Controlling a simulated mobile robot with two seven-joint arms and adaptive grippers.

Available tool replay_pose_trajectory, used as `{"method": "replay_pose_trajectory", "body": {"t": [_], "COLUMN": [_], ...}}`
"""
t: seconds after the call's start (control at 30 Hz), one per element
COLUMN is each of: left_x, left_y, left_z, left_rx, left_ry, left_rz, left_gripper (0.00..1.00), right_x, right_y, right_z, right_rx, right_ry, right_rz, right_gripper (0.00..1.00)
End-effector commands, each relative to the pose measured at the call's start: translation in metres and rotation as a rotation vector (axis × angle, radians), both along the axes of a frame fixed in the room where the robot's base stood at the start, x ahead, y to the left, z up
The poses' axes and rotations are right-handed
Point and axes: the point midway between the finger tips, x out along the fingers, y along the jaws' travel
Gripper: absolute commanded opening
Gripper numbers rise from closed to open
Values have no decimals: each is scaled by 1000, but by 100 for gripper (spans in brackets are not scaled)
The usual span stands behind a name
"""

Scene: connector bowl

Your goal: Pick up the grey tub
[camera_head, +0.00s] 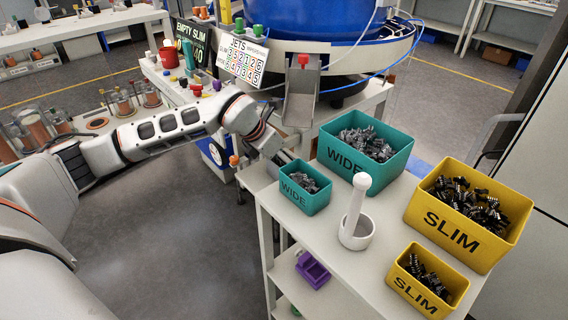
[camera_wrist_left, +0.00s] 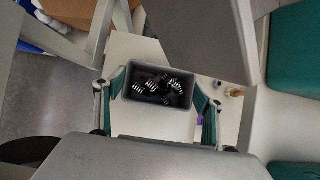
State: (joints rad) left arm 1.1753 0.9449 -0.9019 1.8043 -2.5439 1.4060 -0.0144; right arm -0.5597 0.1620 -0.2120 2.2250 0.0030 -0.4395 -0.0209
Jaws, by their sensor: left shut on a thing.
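The grey tub (camera_wrist_left: 160,104) shows in the left wrist view, with several dark connectors in it. My left gripper (camera_wrist_left: 158,92) has one green-padded finger on each side of the tub and is shut on it. In the head view my left gripper (camera_head: 281,158) is beside the small teal WIDE bin, at the table's far left edge. The tub is not clearly visible there. I cannot tell whether it rests on a surface or is raised. My right gripper is not in view.
The small teal WIDE bin (camera_head: 306,188) is close beside my left gripper. A large teal WIDE bin (camera_head: 398,166), a white post with a cup (camera_head: 356,231) and two yellow SLIM bins (camera_head: 480,250) (camera_head: 403,294) share the white table. A grey chute (camera_head: 301,98) stands behind.

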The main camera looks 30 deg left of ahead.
Motion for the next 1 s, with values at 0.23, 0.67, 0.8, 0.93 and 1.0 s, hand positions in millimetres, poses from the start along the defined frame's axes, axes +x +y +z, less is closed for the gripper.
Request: {"method": "replay_pose_trajectory", "body": {"t": [0.23,0.67,0.8,0.93,1.0], "left_x": [2,-89,-123,-145,-153], "left_y": [0,33,44,52,55], "left_z": [31,36,34,34,34], "left_rx": [-1,6,5,4,3], "left_ry": [-9,-2,0,0,-1], "left_rz": [0,0,0,0,0], "left_gripper": [46,46,46,46,46], "right_x": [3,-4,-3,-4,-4], "right_y": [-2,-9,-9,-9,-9], "right_z": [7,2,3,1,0], "right_rx": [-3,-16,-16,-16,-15], "right_ry": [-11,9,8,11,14], "right_rz": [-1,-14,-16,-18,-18], "right_gripper": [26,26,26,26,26]}}
